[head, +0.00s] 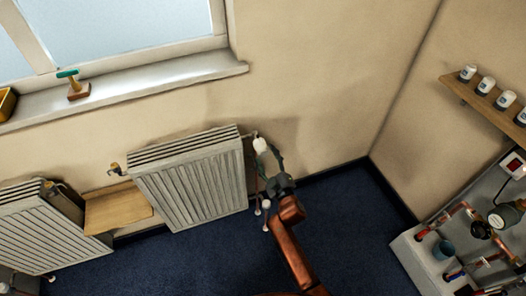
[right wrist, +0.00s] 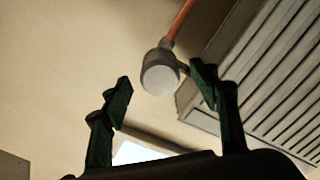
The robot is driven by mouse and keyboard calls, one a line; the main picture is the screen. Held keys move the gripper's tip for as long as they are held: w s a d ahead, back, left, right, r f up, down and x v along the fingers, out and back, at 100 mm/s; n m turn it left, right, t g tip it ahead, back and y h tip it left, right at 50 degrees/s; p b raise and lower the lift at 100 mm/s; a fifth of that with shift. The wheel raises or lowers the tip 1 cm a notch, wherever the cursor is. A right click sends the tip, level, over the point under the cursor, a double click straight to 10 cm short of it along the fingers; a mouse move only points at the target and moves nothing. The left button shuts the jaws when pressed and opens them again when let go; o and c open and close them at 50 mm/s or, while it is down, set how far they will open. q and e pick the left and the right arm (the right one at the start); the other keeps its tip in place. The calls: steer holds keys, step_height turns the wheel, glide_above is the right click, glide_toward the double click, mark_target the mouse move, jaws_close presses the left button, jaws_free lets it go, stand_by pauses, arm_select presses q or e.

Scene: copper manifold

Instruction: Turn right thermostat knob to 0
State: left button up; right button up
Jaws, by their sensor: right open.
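The white thermostat knob (head: 260,145) sits on a valve at the upper right end of the right radiator (head: 190,185). In the right wrist view the knob (right wrist: 160,77) shows its pale round end, with a darker collar and a copper pipe behind it. No numbers on it are readable. My right gripper (head: 272,164) is open and close to the knob. In the right wrist view the knob appears between the two fingertips (right wrist: 160,80) of the gripper, with gaps on both sides; I cannot tell whether it is within their reach. My left gripper is not in view.
The radiator's ribbed side (right wrist: 275,75) is close to one finger. A wooden board (head: 118,208) lies between this radiator and a left radiator (head: 45,230). A windowsill (head: 150,90) is above. A pipework bench (head: 425,255) stands at right. Blue floor between is clear.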

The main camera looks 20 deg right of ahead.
steer(key=s, duration=0.8)
steer(key=shift+d+f, duration=0.1)
